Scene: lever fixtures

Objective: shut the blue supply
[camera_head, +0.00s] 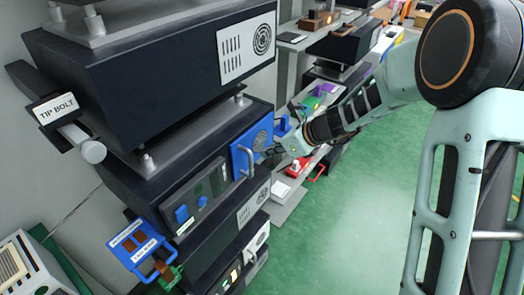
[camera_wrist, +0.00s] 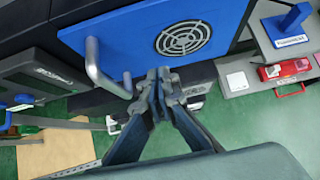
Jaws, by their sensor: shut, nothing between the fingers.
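The blue supply (camera_head: 239,160) is in the dark rack in the head view, with a pale bar handle on its blue front. In the wrist view its blue panel (camera_wrist: 140,42) fills the top middle, with a round fan grille, and its handle (camera_wrist: 94,68) is on the left. My gripper (camera_wrist: 160,78) is shut and empty at the panel's lower edge, just right of the handle's lower end. I cannot tell whether it touches the panel. In the head view my gripper (camera_head: 274,151) is right of the blue front, partly hidden.
Dark rack units stand above and below, one with a TIP BOLT label (camera_head: 57,107). A blue labelled frame (camera_head: 141,244) hangs at lower left. A red case (camera_wrist: 285,70) and a blue stand (camera_wrist: 287,30) are on a shelf at right. The green floor (camera_head: 340,240) is open.

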